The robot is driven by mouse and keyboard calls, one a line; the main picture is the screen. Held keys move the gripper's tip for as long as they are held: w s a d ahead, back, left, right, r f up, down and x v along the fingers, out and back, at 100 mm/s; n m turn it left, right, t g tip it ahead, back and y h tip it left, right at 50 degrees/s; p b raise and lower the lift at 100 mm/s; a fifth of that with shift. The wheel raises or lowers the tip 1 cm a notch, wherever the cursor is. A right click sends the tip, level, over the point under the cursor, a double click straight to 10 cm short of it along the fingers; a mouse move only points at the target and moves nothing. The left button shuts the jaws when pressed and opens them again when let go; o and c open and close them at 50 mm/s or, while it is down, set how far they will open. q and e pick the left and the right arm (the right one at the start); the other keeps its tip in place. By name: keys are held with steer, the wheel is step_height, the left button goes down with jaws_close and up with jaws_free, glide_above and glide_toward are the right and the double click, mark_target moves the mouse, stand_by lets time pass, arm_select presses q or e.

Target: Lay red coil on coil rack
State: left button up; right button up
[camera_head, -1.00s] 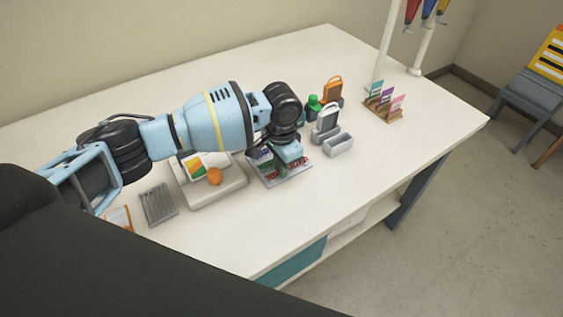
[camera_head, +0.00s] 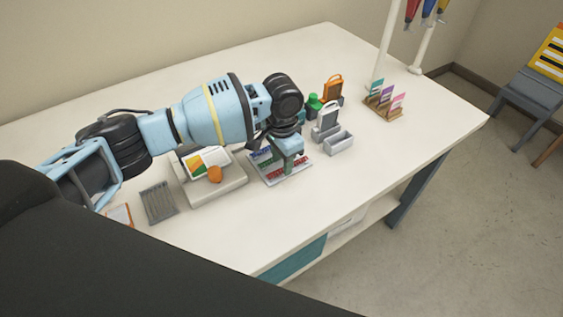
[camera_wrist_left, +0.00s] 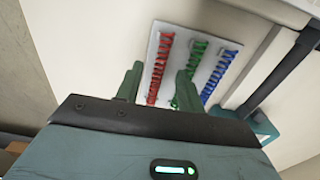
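The red coil (camera_wrist_left: 160,68) lies lengthwise along one side of a pale flat rack (camera_wrist_left: 205,50), beside a green coil (camera_wrist_left: 198,62) and a blue coil (camera_wrist_left: 218,77). In the head view the red coil (camera_head: 286,174) is along the front of the rack (camera_head: 264,182). My left gripper (camera_head: 287,163) is over the rack. In the left wrist view its two green fingers (camera_wrist_left: 159,80) stand apart, with the red coil seen in the gap. The fingers and gripper body hide parts of the coils. My right gripper is out of view.
A pale machine (camera_head: 217,187) with an orange knob stands left of the rack, and a grey ribbed tray (camera_head: 158,202) farther left. A grey holder (camera_head: 338,143), a green bottle (camera_head: 314,103) and a card stand (camera_head: 383,106) are to the right. The front tabletop is clear.

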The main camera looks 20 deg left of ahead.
mark_target(281, 169)
arm_select(q)
step_height(281, 169, up, 6)
steer(key=shift+r, duration=0.1)
stand_by(0.5)
